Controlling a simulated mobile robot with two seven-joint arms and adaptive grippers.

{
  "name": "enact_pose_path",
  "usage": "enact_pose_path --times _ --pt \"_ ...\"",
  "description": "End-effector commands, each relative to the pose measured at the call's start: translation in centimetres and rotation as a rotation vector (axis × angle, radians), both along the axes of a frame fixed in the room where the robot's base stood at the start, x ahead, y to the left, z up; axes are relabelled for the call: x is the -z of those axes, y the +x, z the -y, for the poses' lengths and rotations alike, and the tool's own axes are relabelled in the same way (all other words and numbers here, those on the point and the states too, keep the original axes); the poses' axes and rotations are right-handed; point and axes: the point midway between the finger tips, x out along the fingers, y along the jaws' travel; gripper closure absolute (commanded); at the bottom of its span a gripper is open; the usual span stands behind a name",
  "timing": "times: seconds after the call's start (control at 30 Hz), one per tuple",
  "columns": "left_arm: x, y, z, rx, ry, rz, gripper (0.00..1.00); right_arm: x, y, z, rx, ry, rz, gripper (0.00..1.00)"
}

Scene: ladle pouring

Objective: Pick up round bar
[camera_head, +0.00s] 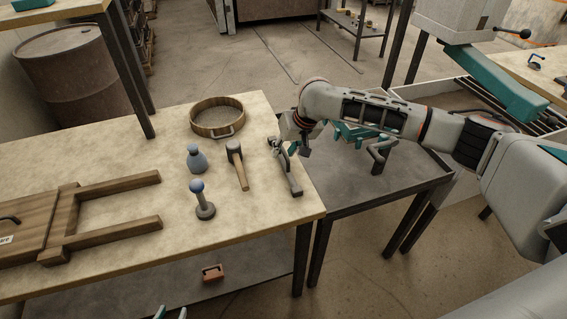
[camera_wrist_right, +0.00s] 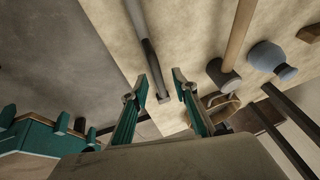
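The round bar (camera_head: 291,180) is a grey metal rod lying near the right edge of the wooden table in the head view. In the right wrist view the bar (camera_wrist_right: 149,50) runs from the top edge down toward the gap between the fingers. My right gripper (camera_head: 290,147) is over the bar's far end; its own arm partly hides it. In the wrist view its teal fingers (camera_wrist_right: 160,92) are apart, with the bar's end seen between them, and no grip shows.
Left of the bar are a mallet (camera_head: 235,152), a blue-grey bottle (camera_head: 196,160) and a blue-knobbed tool (camera_head: 204,208). A round sieve (camera_head: 217,129) stands behind, a wooden frame (camera_head: 110,186) at left. A lower dark table (camera_head: 350,185) with teal items adjoins at right.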

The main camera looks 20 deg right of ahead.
Motion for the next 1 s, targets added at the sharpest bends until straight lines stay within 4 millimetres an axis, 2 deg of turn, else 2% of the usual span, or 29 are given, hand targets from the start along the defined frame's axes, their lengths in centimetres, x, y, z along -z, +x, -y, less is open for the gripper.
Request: enact_pose_path --times 0.1,0.33,0.37,0.47,0.87,1.0 --pt "0.38 -0.09 0.00 0.000 0.000 -0.003 0.70 0.92 0.38 -0.13 0.000 -0.001 0.001 0.72" --pt "0.40 -0.09 0.01 0.000 0.000 -0.004 0.70 1.00 0.42 -0.19 -0.002 -0.001 0.001 0.72" --pt "0.39 -0.08 0.00 0.000 0.000 -0.004 0.70 0.99 0.42 -0.19 -0.002 -0.001 0.001 0.74" --pt "0.35 -0.04 0.01 -0.001 0.000 -0.003 0.70 0.99 0.42 -0.18 -0.001 -0.002 0.001 1.00" --pt "0.01 0.18 0.03 -0.001 -0.002 0.004 0.70 0.76 0.49 -0.20 0.000 0.000 0.003 1.00" --pt "-0.11 0.20 0.03 -0.001 -0.002 0.004 0.70 0.08 0.52 -0.19 -0.001 -0.001 0.004 1.00"
